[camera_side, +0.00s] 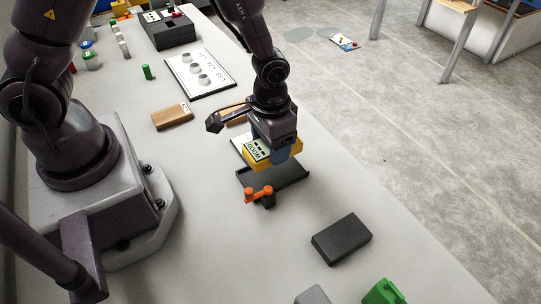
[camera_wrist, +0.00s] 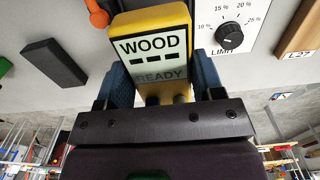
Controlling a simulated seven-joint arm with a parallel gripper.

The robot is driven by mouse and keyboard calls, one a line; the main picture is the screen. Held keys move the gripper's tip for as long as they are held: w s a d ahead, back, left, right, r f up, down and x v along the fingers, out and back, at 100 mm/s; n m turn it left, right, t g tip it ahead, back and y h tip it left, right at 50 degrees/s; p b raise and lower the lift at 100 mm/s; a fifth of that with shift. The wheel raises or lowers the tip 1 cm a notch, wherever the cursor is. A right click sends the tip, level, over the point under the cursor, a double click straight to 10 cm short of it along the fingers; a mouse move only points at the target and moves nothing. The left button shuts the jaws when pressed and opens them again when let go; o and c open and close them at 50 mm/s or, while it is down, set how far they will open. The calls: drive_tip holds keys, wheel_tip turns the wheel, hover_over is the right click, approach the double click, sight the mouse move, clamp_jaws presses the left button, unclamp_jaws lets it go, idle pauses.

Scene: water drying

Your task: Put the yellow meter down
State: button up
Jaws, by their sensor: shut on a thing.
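The yellow meter (camera_side: 257,158) has a pale screen that reads WOOD with dashes and READY in the wrist view (camera_wrist: 150,45). My gripper (camera_side: 285,155) is shut on it, with a blue finger on each side. In the side view the meter is over or just behind a dark flat tray (camera_side: 290,180). I cannot tell whether the meter touches anything below. The gripper hides part of it.
An orange-handled piece (camera_side: 258,192) is at the tray's front edge. A black block (camera_side: 341,239) lies toward the front right. A LIMIT dial (camera_wrist: 229,36) is beside the meter. A wooden block (camera_side: 171,117) lies behind. Bare table lies between the tray and black block.

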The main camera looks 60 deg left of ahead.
drive_tip(key=r, duration=0.1)
drive_tip(key=a+r, duration=0.1)
drive_tip(key=r, duration=0.1)
drive_tip(key=shift+w+r, duration=0.2)
drive_tip(key=shift+r, duration=0.05)
drive_tip(key=s+a+r, duration=0.2)
drive_tip(key=s+a, duration=0.3)
drive_tip(key=a, duration=0.3)
drive_tip(key=s+a+r, duration=0.3)
drive_tip(key=s+a, duration=0.2)
drive_tip(key=a, duration=0.3)
drive_tip(key=w+a+f, duration=0.1)
drive_tip(key=w+f, duration=0.2)
drive_tip(key=w, duration=0.1)
drive_tip(key=w+a+f, duration=0.2)
drive_tip(key=w+f, duration=0.2)
drive_tip(key=w+a+f, duration=0.2)
drive_tip(key=w+f, duration=0.1)
drive_tip(key=w, duration=0.2)
drive_tip(key=shift+f, duration=0.2)
drive_tip(key=shift+w+f, duration=0.1)
drive_tip(key=shift+f, duration=1.5)
